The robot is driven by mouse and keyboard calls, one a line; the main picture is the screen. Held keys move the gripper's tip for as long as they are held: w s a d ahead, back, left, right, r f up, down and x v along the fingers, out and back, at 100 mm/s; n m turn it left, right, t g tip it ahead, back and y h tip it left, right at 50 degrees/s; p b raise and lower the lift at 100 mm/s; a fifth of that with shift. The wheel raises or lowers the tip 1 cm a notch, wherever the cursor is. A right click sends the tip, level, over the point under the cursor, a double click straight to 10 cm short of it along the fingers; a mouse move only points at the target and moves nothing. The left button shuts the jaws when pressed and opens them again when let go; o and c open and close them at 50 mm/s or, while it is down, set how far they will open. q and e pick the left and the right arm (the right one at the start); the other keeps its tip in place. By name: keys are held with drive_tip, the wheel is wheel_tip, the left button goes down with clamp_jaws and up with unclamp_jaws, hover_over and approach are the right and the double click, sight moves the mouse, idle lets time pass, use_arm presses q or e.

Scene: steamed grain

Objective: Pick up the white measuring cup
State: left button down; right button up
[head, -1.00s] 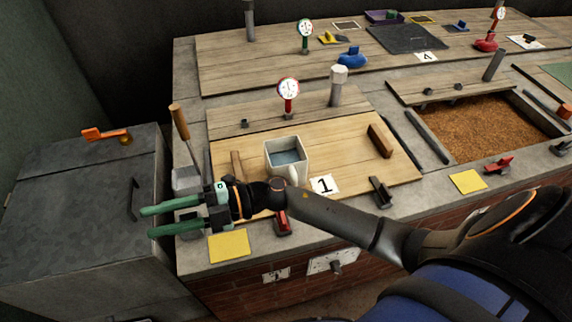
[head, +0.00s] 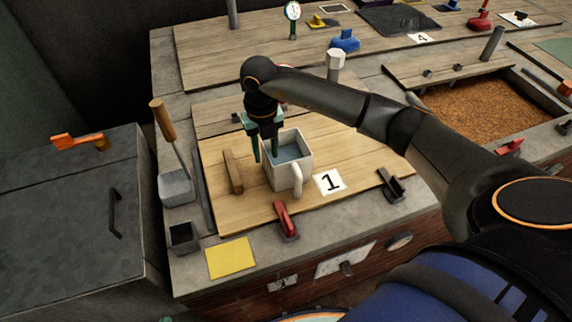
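The white measuring cup (head: 289,170) stands upright on the wooden board beside the number 1 card, with bluish-grey liquid inside and its handle toward the front right. My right gripper (head: 264,153) points down at the cup's left rear rim. Its green fingers are apart, one outside the left wall and one over the inside of the cup. I cannot tell whether they touch the wall. My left gripper is not in view.
A wooden handle block (head: 233,171) lies just left of the cup. A scoop (head: 176,186) with a wooden handle stands further left. A red lever (head: 286,220) and a yellow note (head: 231,257) are in front. A grain-filled trough (head: 480,115) is at right.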

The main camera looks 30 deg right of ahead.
sight(268, 178)
wheel_tip(268, 178, down, 8)
drive_tip(key=shift+d+f+b, duration=0.1)
drive_tip(key=shift+f+b, duration=0.1)
drive_tip(key=shift+b, duration=0.1)
clamp_jaws()
idle(0.3)
drive_tip(key=shift+r, duration=0.15)
idle(1.1)
